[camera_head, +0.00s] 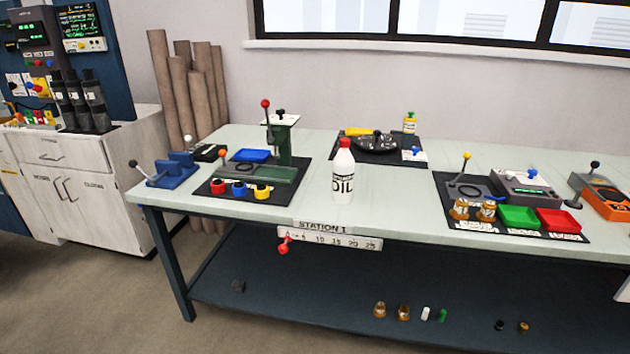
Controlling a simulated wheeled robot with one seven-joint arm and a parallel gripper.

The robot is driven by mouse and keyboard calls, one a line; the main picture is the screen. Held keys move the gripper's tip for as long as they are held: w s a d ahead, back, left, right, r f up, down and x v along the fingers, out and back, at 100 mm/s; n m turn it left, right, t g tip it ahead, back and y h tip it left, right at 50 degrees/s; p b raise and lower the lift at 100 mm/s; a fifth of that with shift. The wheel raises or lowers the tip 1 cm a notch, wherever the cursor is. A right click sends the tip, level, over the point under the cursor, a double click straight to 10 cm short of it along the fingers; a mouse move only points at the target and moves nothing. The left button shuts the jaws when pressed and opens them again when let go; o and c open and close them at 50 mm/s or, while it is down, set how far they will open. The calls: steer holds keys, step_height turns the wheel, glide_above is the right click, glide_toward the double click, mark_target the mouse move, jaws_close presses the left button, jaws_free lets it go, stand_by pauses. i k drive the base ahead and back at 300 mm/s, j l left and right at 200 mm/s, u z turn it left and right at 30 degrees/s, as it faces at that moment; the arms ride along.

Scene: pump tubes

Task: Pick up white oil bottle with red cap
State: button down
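The white oil bottle (343,178) with a red cap (345,143) stands upright on the workbench, near its front edge. Black letters on its front read OIL. It is right of a black mat with a green press and left of the bare stretch of bench top. Nothing touches it and nothing hides it in the head view. My gripper is not in view.
The workbench (395,205) is pale green. A green lever press (284,145) stands left of the bottle. A black mat with a yellow-handled tool (358,132) lies behind. Trays, green (519,216) and red (558,219), lie right.

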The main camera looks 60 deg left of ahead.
mark_target(344, 163)
steer(key=u, duration=2.55)
